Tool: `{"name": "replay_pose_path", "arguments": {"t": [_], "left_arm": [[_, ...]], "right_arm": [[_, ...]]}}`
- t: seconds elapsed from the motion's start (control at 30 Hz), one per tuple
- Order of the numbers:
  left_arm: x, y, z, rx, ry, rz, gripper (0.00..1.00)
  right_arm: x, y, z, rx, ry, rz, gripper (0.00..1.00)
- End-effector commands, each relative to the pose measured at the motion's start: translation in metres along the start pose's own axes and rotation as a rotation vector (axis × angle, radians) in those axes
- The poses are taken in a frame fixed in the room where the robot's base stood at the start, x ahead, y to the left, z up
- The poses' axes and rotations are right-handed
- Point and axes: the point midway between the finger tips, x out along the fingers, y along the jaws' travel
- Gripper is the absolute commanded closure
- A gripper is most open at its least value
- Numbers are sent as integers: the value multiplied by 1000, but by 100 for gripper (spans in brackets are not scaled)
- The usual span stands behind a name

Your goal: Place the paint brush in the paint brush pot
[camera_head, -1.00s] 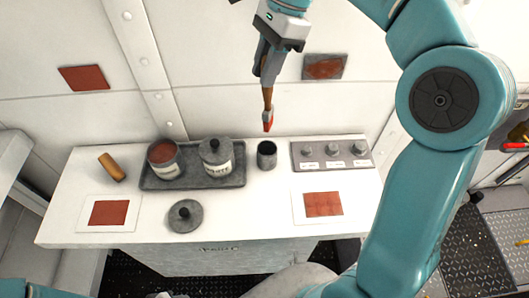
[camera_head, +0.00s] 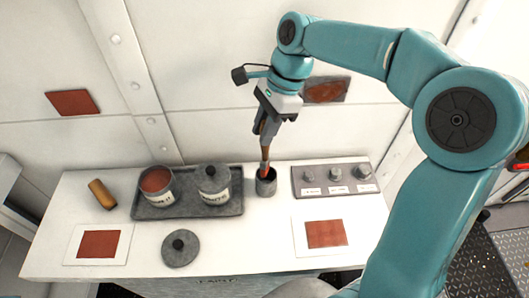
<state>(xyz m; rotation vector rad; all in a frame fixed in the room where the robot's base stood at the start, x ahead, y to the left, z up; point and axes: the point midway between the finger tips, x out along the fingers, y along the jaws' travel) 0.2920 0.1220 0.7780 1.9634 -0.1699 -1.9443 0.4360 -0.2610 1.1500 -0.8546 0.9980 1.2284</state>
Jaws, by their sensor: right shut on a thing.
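The paint brush (camera_head: 265,155) has a brown handle and hangs upright, bristles down. My right gripper (camera_head: 266,140) is shut on its handle. The paint brush pot (camera_head: 266,186) is a small dark grey cup on the white table, right of the tray. The brush's lower end is at the pot's mouth; its tip is hidden, and I cannot tell how deep it sits. My left gripper is not in view.
A grey tray (camera_head: 190,207) holds an open pot of red-brown paint (camera_head: 157,184) and a lidded pot (camera_head: 213,184). A loose lid (camera_head: 180,248) lies in front. A knob panel (camera_head: 335,179) sits close on the right. Two cards with red-brown patches lie in front.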

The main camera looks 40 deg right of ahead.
Motion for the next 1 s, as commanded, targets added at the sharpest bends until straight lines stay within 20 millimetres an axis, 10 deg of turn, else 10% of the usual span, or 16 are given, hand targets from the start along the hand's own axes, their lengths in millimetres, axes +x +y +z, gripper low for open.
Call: {"name": "replay_pose_path", "arguments": {"t": [0.5,0.93,0.97,1.0], "left_arm": [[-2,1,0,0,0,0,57],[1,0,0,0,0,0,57],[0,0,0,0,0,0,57],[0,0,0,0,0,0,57]], "right_arm": [[68,-3,-27,0,0,2,100],[76,-4,-30,0,0,-1,100],[75,-4,-30,0,0,-1,66],[75,-4,-29,0,0,-1,53]]}}
